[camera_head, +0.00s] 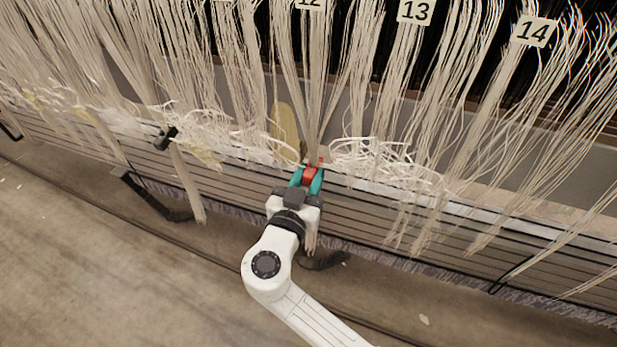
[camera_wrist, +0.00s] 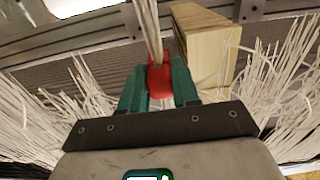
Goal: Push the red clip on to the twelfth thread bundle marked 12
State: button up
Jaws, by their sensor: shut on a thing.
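The red clip (camera_head: 310,174) is between the teal fingers of my gripper (camera_head: 307,176), and it also shows in the wrist view (camera_wrist: 160,82). My gripper (camera_wrist: 159,86) is shut on the clip. The thread bundle under the tag marked 12 (camera_head: 313,115) narrows down to the clip. In the wrist view the bundle (camera_wrist: 150,30) meets the clip's upper end. I cannot tell whether the threads lie inside the clip or just against it. The tag 12 (camera_head: 311,4) is cut by the top edge.
Tags 13 (camera_head: 415,11) and 14 (camera_head: 534,31) hang over bundles to the right. Loose white threads (camera_head: 385,165) lie on both sides of my gripper. A black clip (camera_head: 165,138) holds a bundle at left. A pale wooden block (camera_wrist: 208,48) stands close right in the wrist view.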

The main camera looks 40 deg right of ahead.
jog(key=shift+d, duration=0.1)
jog(key=o, duration=0.9)
jog(key=shift+o, duration=0.5)
jog(key=o, duration=0.3)
jog(key=shift+o, duration=0.2)
jog(key=b+v, duration=0.1)
jog(key=v, duration=0.8)
dwell(0.7)
